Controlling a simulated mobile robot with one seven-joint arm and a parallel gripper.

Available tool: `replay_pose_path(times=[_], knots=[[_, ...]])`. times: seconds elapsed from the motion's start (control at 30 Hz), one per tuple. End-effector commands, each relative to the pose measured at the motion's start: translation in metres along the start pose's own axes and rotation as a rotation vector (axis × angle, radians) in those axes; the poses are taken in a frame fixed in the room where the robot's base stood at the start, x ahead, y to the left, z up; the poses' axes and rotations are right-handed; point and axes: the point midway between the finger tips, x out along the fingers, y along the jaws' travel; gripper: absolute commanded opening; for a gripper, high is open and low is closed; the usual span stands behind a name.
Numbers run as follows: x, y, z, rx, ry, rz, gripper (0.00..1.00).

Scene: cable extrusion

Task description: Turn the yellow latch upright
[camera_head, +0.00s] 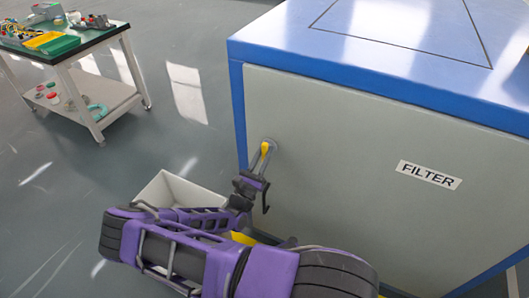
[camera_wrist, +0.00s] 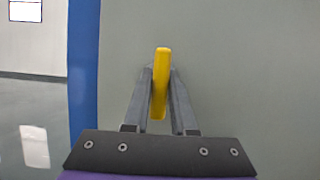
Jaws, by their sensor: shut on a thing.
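The yellow latch (camera_head: 265,149) sits near the left edge of the grey front panel of the blue-framed filter machine. In the wrist view the latch (camera_wrist: 161,80) stands nearly upright in the picture, with a very slight tilt. My gripper (camera_wrist: 160,82) has one finger on each side of the latch and is shut on it. In the head view my gripper (camera_head: 264,160) reaches up to the latch from below. The fingers hide part of the latch's lower end and its mount.
The filter machine's grey panel (camera_head: 330,150) bears a FILTER label (camera_head: 429,175). A white open bin (camera_head: 180,190) stands on the floor behind my arm. A table with a green top (camera_head: 90,42) holding tools stands at the back left. Floor between is free.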

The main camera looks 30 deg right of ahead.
Motion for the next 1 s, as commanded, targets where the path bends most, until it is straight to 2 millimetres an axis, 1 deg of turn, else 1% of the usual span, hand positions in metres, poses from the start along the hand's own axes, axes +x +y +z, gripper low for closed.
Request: replay_pose_path(times=[0.03, 0.07, 0.2, 0.23, 0.5, 0.63, 0.77, 1.0], knots=[[0.000, 0.000, 0.000, 0.000, 0.001, 0.001, 0.00], [0.000, 0.000, 0.000, 0.000, 0.001, 0.001, 0.26], [0.000, 0.000, 0.000, 0.000, 0.000, 0.000, 0.51], [0.000, 0.000, 0.000, 0.000, 0.000, 0.000, 0.53], [-0.001, 0.000, 0.000, 0.001, 0.000, 0.000, 0.53], [-0.009, 0.001, 0.000, 0.001, 0.000, 0.001, 0.53], [-0.032, 0.001, 0.000, 0.001, 0.002, 0.003, 0.53], [-0.092, 0.001, -0.001, 0.001, 0.002, 0.004, 0.53]])
